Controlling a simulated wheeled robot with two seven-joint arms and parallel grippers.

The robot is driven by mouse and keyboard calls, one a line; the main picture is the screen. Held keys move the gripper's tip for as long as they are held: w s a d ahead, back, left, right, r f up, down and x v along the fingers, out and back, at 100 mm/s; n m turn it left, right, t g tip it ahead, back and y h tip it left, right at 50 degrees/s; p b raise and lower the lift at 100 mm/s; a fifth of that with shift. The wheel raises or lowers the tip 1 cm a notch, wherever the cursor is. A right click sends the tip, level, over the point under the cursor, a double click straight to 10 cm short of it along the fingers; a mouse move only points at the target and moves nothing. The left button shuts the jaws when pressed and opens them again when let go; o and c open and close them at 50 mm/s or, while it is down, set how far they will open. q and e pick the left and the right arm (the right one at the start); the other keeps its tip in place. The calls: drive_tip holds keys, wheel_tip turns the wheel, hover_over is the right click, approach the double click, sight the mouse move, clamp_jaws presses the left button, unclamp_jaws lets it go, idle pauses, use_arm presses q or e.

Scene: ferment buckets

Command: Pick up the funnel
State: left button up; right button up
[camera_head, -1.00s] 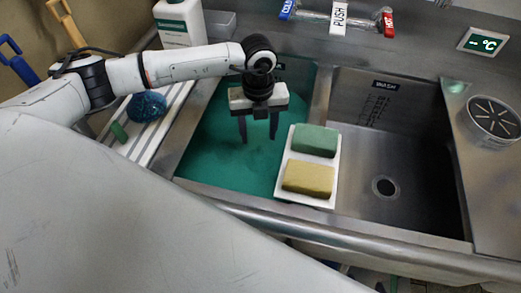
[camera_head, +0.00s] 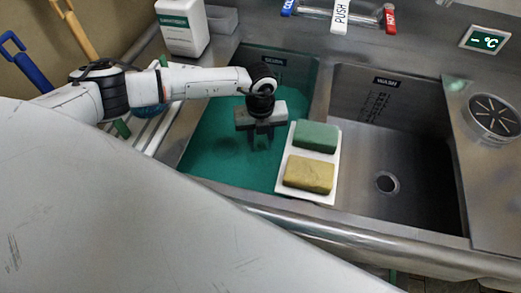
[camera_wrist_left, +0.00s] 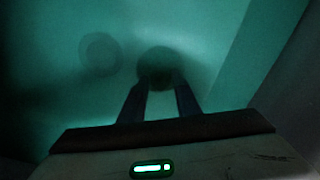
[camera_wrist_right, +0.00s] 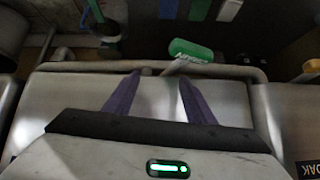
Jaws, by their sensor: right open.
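I cannot make out a clear funnel in any view. My left gripper (camera_head: 261,140) reaches down into the left sink basin, over its green liquid (camera_head: 215,160). Its fingers show apart in the left wrist view (camera_wrist_left: 162,88). A dark round shape (camera_wrist_left: 168,66) lies at and just beyond the fingertips; whether it is the funnel, a drain or a shadow is unclear. A fainter ring (camera_wrist_left: 100,53) lies left of it. Whether the fingers touch anything is hidden in the dim green. My right gripper (camera_wrist_right: 159,78) is open with nothing between its fingers; it is not seen in the head view.
A white tray (camera_head: 284,188) with a green sponge (camera_head: 317,137) and a yellow sponge (camera_head: 309,174) sits close right of the left gripper. The right basin (camera_head: 420,150) is empty. A white bottle (camera_head: 183,27) stands behind my left arm. A green-headed tool (camera_wrist_right: 191,49) lies beyond the right gripper.

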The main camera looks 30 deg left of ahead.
use_arm(q)
drive_tip(key=c, duration=0.5)
drive_tip(key=shift+c, duration=0.3)
